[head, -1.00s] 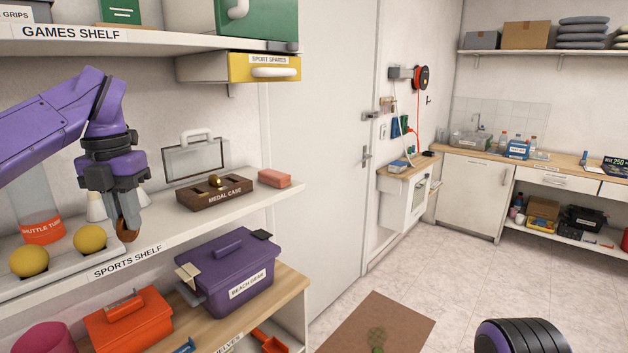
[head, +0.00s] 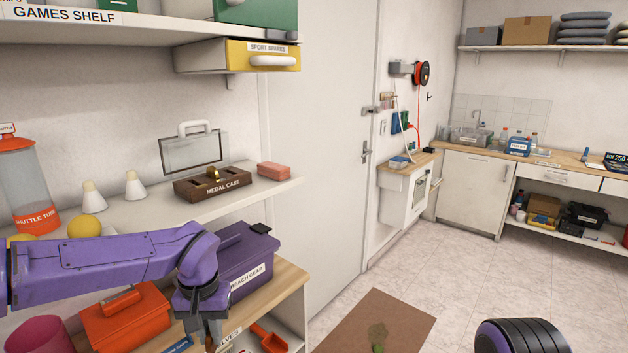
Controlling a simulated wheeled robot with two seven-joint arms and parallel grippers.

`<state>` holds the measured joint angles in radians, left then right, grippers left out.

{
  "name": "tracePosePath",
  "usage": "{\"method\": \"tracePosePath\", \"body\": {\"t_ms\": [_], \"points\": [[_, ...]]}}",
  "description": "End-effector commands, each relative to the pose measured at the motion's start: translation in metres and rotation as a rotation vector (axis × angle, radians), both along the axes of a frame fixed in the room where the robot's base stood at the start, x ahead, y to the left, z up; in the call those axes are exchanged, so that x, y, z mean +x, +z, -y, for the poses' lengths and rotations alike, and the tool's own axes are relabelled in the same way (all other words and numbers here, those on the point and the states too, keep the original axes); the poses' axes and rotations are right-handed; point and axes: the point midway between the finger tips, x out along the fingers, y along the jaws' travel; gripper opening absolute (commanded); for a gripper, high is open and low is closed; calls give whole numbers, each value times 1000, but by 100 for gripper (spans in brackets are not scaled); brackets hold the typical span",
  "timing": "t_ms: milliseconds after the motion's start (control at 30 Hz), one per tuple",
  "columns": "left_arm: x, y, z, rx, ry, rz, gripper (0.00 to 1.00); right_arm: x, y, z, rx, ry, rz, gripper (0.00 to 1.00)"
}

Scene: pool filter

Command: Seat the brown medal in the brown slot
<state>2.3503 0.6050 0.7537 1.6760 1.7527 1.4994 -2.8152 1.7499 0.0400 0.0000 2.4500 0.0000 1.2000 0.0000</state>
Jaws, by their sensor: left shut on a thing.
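The medal case (head: 222,187) is a brown box on the sports shelf, its clear lid (head: 192,152) standing open behind it. A gold-coloured medal (head: 214,173) stands in the case near its middle; dark slots show beside it, but I cannot tell their colours. My left gripper (head: 212,337) points down at the bottom edge of the view, below and in front of the sports shelf and well under the case. It is shut on the brown medal (head: 211,346), of which only a small brown part shows between the fingers. My right gripper is not in view.
A pink block (head: 273,171) lies right of the case. Shuttlecocks (head: 135,185), a yellow ball (head: 84,226) and a shuttle tube (head: 28,190) stand to the left. The purple beach gear box (head: 248,265) and an orange box (head: 125,320) are below. The yellow drawer (head: 264,62) hangs above.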

Motion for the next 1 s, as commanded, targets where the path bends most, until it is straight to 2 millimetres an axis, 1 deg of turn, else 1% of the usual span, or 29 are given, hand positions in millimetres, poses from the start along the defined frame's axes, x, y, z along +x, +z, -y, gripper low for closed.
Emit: {"method": "tracePosePath", "body": {"t_ms": [33, 100, 233, 333, 567, 633, 667, 767, 800, 900, 1000], "points": [[-11, -19, 4, 0, -39, -3, 0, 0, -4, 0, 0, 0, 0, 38], [-25, -37, 6, -1, -58, -2, 0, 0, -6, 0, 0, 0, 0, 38], [-41, -62, 5, -1, -63, 1, 0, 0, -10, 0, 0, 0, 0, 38], [-43, -70, 4, 0, -58, 3, 0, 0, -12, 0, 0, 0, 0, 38], [-42, -70, 4, 1, -56, 3, 0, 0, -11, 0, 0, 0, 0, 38], [-44, -79, 3, 5, -55, 1, 0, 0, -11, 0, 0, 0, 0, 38], [-45, -88, 2, 10, -54, -1, 0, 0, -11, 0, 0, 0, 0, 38], [-53, -135, 0, 20, -51, -3, 0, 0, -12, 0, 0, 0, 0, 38], [-58, -155, 0, 22, -49, -2, 0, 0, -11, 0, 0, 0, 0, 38], [-72, -194, 1, 14, -53, -1, 0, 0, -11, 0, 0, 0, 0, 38], [-81, -215, 3, 4, -56, 1, 0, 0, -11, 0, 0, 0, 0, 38]]}}
